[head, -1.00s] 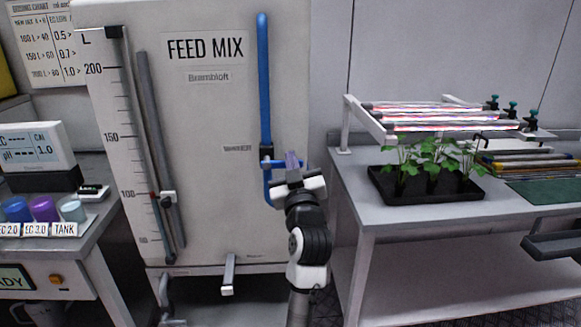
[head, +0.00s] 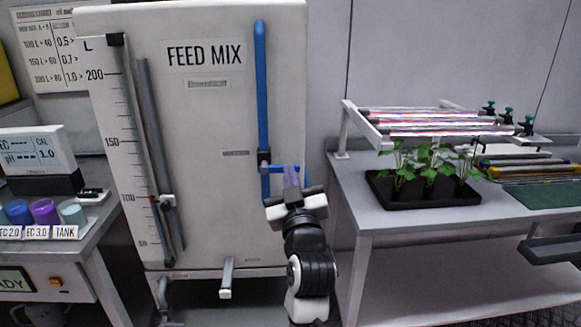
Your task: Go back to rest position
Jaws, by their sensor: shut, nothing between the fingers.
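My gripper (head: 292,178) is in the lower middle of the head view, at the end of my white and black arm. Its fingers point up and toward the tank, are shut, and hold nothing. It is in front of the lower right part of the white FEED MIX tank (head: 205,120). The gripper covers the pipe's lower end. I cannot tell how far the fingers are from the pipe.
On the right, a grey table (head: 385,222) carries a black tray (head: 425,199) of green plants and a light rack (head: 435,125). On the left, a bench (head: 90,232) holds a meter (head: 35,150) and several cups. A small grey tap (head: 226,280) sticks out low on the tank.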

